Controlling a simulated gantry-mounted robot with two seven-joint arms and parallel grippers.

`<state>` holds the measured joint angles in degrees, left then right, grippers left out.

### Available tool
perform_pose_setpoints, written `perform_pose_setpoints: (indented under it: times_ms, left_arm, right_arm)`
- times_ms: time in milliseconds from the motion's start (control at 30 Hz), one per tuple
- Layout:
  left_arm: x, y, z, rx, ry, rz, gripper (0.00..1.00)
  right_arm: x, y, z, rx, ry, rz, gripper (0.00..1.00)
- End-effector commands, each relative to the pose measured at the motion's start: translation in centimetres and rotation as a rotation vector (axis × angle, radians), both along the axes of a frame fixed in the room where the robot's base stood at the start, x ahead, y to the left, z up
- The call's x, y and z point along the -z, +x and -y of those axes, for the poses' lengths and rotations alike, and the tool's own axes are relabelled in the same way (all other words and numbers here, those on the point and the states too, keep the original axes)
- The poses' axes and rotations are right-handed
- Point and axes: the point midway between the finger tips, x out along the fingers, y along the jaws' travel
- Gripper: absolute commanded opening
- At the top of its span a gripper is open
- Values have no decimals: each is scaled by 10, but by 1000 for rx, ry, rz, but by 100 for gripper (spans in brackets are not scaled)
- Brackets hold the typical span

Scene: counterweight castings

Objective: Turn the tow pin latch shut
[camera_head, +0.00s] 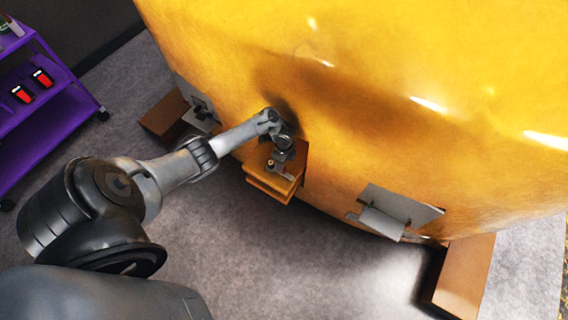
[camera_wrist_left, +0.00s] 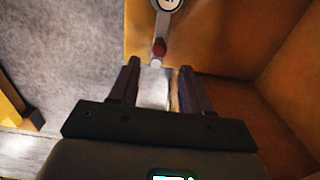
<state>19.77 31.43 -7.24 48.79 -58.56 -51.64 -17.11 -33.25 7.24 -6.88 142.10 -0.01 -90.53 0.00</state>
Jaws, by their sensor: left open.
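The large yellow casting (camera_head: 400,70) fills the upper right of the head view. A small orange bracket (camera_head: 262,188) juts from its lower edge, with a small grey latch lever (camera_head: 278,171) on top. In the left wrist view the latch (camera_wrist_left: 167,22) is a grey arm with a round pivot at the top edge and a dark red tip (camera_wrist_left: 159,48). My left gripper (camera_head: 285,146) is over the bracket. Its fingers (camera_wrist_left: 158,78) are apart, and the red tip lies just beyond the gap between them, with no clear contact. My right gripper is out of view.
Grey hinged plates (camera_head: 384,220) sit along the casting's lower edge. Brown blocks stand on the floor at left (camera_head: 164,116) and right (camera_head: 464,276). A purple cart (camera_head: 50,110) stands far left. The grey floor (camera_head: 290,260) in front of the bracket is clear.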

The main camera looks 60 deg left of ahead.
Motion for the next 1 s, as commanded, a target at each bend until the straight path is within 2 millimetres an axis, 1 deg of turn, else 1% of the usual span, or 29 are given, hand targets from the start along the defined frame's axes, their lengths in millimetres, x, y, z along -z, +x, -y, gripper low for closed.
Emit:
perform_pose_setpoints:
  times_ms: [33,233,400,767,867,967,1000]
  left_arm:
    - [-9,0,0,3,1,0,48]
    - [-26,-1,0,2,0,-1,48]
    - [-29,-1,0,0,0,-1,48]
    - [-28,-1,0,0,1,-3,48]
    - [-23,-8,0,1,0,-14,48]
    - [-9,-28,4,3,-5,-47,48]
    - [-1,-39,8,4,-10,-66,48]
  right_arm:
    - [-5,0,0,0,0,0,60]
    - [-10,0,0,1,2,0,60]
    - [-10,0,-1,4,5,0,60]
    - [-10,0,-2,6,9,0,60]
    - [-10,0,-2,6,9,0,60]
    - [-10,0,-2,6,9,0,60]
    - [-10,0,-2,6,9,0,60]
